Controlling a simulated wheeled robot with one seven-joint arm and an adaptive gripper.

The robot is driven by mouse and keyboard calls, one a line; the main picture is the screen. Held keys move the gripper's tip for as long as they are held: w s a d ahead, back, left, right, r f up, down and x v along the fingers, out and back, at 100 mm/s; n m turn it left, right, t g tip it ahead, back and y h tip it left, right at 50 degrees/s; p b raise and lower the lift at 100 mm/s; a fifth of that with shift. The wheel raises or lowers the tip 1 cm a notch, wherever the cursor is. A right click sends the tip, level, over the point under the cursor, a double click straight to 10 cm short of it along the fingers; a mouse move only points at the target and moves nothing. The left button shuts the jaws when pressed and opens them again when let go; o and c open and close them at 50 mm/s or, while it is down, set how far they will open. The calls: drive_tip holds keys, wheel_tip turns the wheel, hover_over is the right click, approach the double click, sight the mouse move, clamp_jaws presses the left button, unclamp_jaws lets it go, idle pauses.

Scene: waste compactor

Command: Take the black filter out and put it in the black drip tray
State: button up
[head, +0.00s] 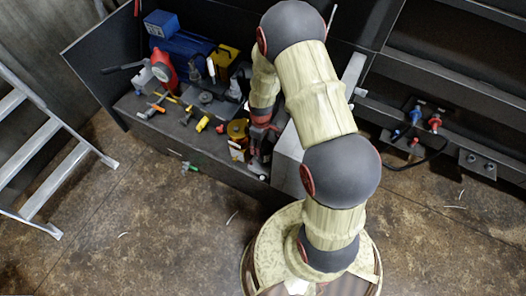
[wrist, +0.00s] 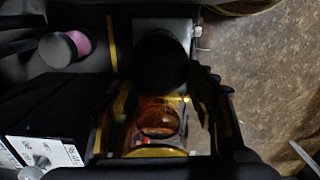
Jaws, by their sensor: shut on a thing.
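A round black thing, which looks like the black filter (wrist: 160,62), is between the two fingers of my gripper (wrist: 157,78) in the wrist view. My gripper is shut on it. In the head view my gripper (head: 262,138) is low over the right part of the dark bench, and the filter cannot be told apart from it. A clear amber bowl with a yellow rim (wrist: 160,122) lies below the filter in the wrist view. I cannot make out the black drip tray for sure in either view.
The dark bench (head: 222,168) holds a blue motor (head: 182,46), a red part (head: 163,68), a yellow box (head: 225,56) and several small valves. A grey box (head: 288,160) stands right of my gripper. A ladder (head: 55,140) stands left. The floor in front is mostly clear.

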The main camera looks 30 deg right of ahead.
sight(265, 150)
drive_tip(key=shift+s+d+f, duration=0.1)
drive_tip(key=shift+s+f, duration=0.1)
drive_tip(key=shift+s, duration=0.4)
drive_tip(key=shift+s+f, duration=0.2)
drive_tip(key=shift+s, duration=0.35)
drive_tip(key=n, duration=0.4)
drive_tip(key=shift+s+p, duration=0.25)
drive_tip(key=shift+p, duration=0.15)
drive_tip(key=shift+n, duration=0.7)
drive_tip(key=shift+s, duration=0.1)
drive_tip(key=n, duration=0.3)
drive_tip(key=shift+s+p, duration=0.2)
drive_tip(key=shift+p, duration=0.1)
drive_tip(key=shift+s+n, duration=0.1)
drive_tip(key=shift+n, duration=0.9)
drive_tip(key=o, duration=1.8)
drive_tip(key=shift+r, duration=0.1)
